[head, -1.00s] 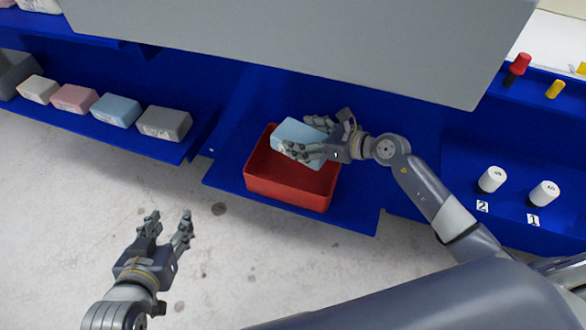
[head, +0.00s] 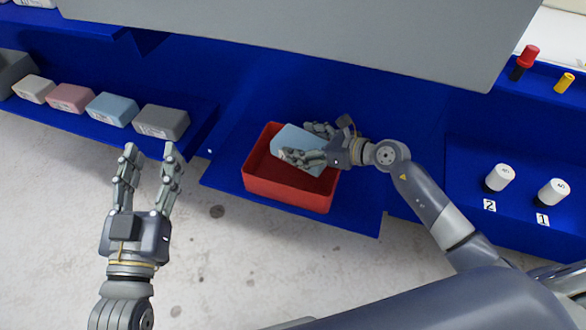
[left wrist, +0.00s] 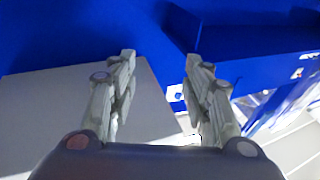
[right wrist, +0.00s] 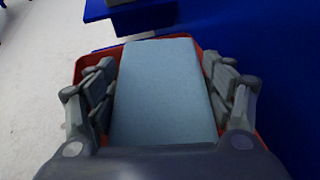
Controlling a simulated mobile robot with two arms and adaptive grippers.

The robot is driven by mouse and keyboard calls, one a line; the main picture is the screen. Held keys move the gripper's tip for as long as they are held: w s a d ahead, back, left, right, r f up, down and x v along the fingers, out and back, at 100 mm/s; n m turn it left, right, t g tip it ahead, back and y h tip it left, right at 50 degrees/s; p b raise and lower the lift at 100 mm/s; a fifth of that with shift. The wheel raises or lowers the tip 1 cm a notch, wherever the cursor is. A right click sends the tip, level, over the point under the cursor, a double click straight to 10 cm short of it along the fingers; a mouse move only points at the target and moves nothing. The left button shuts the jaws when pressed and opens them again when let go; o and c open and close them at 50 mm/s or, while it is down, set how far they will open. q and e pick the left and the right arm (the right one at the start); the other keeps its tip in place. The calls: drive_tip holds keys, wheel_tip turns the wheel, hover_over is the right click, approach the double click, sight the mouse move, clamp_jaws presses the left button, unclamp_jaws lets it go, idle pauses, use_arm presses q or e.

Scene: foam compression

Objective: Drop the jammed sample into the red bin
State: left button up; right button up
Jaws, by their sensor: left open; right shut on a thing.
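The sample is a light blue foam block (head: 299,141). My right gripper (head: 312,143) is shut on it and holds it at the red bin (head: 290,192), over its back right part. In the right wrist view the blue block (right wrist: 165,90) fills the space between the fingers, with the red bin's rim (right wrist: 208,56) showing behind it. I cannot tell whether the block touches the bin. My left gripper (head: 148,165) is open and empty, left of the bin over the pale floor. Its open fingers (left wrist: 158,85) also show in the left wrist view.
A blue shelf (head: 170,150) at left holds a row of foam blocks, white, pink, blue and grey (head: 161,122). A large grey panel (head: 300,35) overhangs at the back. Two white cylinders (head: 499,177) stand at right near labels 2 and 1. The floor in front is clear.

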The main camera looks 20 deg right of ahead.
use_arm(q)
drive_tip(key=shift+s+d+r+t, duration=0.15)
drive_tip(key=shift+r+t, duration=0.2)
drive_tip(key=shift+r, duration=0.3)
drive_tip(key=shift+s+a+r+t, duration=0.1)
drive_tip(key=shift+r+t, duration=0.25)
drive_tip(key=shift+r, duration=0.25)
use_arm(e)
drive_tip(key=shift+f, duration=0.25)
drive_tip(key=o, duration=0.9)
drive_tip(key=shift+d, duration=0.1)
drive_tip(key=v, duration=1.2)
drive_tip(key=shift+r, duration=0.1)
